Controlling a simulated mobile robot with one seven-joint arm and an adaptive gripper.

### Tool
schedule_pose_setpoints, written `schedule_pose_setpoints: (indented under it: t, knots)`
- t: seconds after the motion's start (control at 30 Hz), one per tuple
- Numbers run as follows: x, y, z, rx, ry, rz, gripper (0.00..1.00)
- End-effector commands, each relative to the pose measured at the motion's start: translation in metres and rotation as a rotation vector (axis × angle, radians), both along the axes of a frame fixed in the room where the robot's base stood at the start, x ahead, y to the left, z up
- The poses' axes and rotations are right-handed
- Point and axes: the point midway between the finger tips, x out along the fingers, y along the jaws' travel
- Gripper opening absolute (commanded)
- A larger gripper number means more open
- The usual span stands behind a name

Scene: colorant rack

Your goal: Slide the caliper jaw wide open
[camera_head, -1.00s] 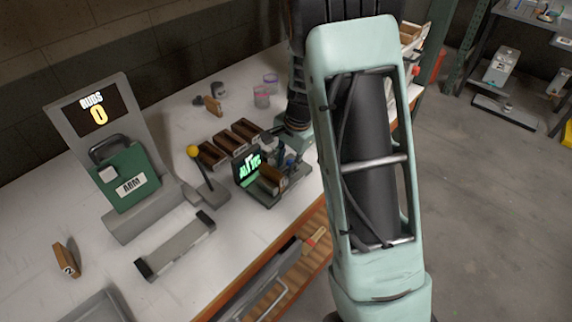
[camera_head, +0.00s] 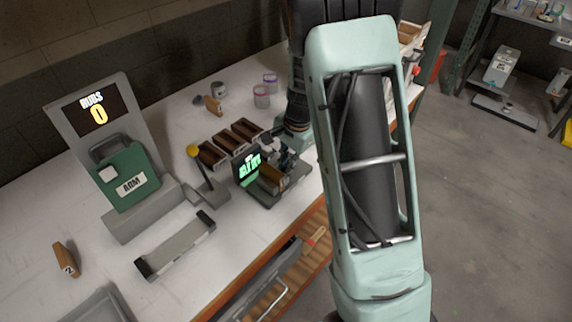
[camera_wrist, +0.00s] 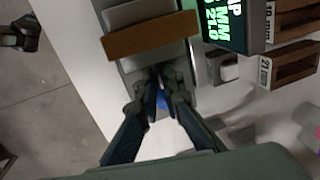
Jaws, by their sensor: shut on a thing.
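The caliper (camera_head: 296,192) is a grey device with a dark screen (camera_head: 247,170) showing green digits, at the front edge of the white bench. In the wrist view its grey body (camera_wrist: 132,14) runs up from the fingers, with a brown wooden block (camera_wrist: 150,37) lying across it. My gripper (camera_wrist: 160,80) is at the near end of the caliper, just below the block. Its fingers are close together on a small grey part, apparently the caliper jaw, mostly hidden between them. A bit of blue shows there. In the head view my arm partly covers this area.
Wooden trays (camera_head: 230,140) stand behind the caliper. Jars (camera_head: 262,98) are at the back. Open floor (camera_head: 490,220) lies to the right.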

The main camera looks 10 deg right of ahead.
Motion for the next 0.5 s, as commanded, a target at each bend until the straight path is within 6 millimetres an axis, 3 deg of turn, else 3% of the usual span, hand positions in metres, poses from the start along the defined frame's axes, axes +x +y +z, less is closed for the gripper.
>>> schedule_pose_setpoints:
  t: [0.27, 0.5]
  knots:
    - [0.021, -0.029, -0.001, 0.0, -0.001, -0.002, 0.0]
    - [0.024, -0.033, 0.001, -0.003, -0.005, -0.002, 0.0]
